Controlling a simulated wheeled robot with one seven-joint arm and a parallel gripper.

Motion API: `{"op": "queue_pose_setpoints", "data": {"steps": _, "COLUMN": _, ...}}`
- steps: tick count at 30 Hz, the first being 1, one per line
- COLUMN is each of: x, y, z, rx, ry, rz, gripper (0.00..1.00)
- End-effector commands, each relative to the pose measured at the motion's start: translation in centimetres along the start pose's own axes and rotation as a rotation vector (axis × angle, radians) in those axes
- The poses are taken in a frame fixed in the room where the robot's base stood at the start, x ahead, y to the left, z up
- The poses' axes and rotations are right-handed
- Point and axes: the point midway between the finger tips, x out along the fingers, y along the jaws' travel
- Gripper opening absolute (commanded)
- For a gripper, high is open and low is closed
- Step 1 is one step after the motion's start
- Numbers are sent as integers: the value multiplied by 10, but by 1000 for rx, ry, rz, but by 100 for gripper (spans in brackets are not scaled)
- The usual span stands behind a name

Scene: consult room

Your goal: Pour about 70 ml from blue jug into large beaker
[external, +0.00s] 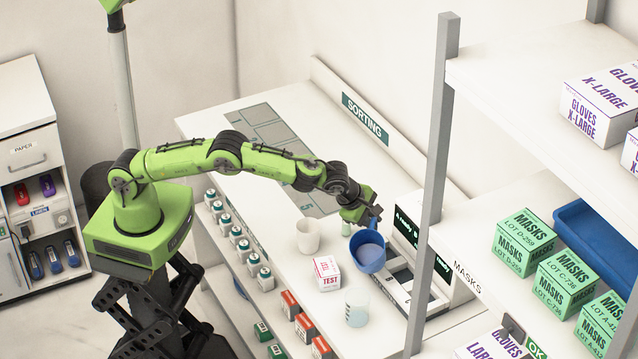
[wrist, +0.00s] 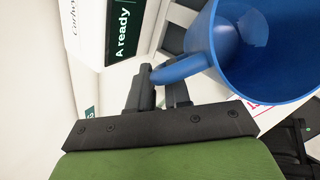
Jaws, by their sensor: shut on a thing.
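The blue jug (external: 369,262) is held up over the worktop, its open mouth visible. My gripper (external: 374,218) is shut on its handle, at the jug's upper right. In the wrist view my gripper's fingers (wrist: 162,90) close on the handle of the jug (wrist: 272,75), and a paler blue patch shows inside, perhaps liquid. How far the jug is tilted, I cannot tell. A clear beaker (external: 357,308) stands upright on the worktop, below and in front of the jug in the external view, with pale bluish contents low in it. No stream between them is visible.
A white cup (external: 308,236) and a TEST box (external: 326,273) stand left of the jug. A small green item (external: 346,229) is close behind it. A device with a dark display (external: 407,228) stands right. A grey shelf post (external: 434,180) rises nearby.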

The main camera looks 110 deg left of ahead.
Motion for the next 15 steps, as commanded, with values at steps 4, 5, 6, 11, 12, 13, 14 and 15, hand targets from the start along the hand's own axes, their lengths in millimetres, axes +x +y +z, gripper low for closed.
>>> {"op": "queue_pose_setpoints", "data": {"steps": 4, "x": -6, "y": -11, "z": 6, "rx": 38, "ry": 21, "rz": 77, "gripper": 0}}
{"op": "queue_pose_setpoints", "data": {"steps": 5, "x": -7, "y": -12, "z": 7, "rx": 45, "ry": 24, "rz": 93, "gripper": 0}}
{"op": "queue_pose_setpoints", "data": {"steps": 6, "x": -11, "y": -14, "z": 9, "rx": 63, "ry": 35, "rz": 125, "gripper": 0}}
{"op": "queue_pose_setpoints", "data": {"steps": 11, "x": -23, "y": -18, "z": 16, "rx": 110, "ry": 62, "rz": 247, "gripper": 0}}
{"op": "queue_pose_setpoints", "data": {"steps": 12, "x": -24, "y": -17, "z": 17, "rx": 117, "ry": 66, "rz": 269, "gripper": 0}}
{"op": "queue_pose_setpoints", "data": {"steps": 13, "x": -25, "y": -18, "z": 17, "rx": 123, "ry": 72, "rz": 284, "gripper": 0}}
{"op": "queue_pose_setpoints", "data": {"steps": 14, "x": -25, "y": -20, "z": 17, "rx": 130, "ry": 78, "rz": 294, "gripper": 0}}
{"op": "queue_pose_setpoints", "data": {"steps": 15, "x": -25, "y": -20, "z": 17, "rx": 139, "ry": 84, "rz": 312, "gripper": 0}}
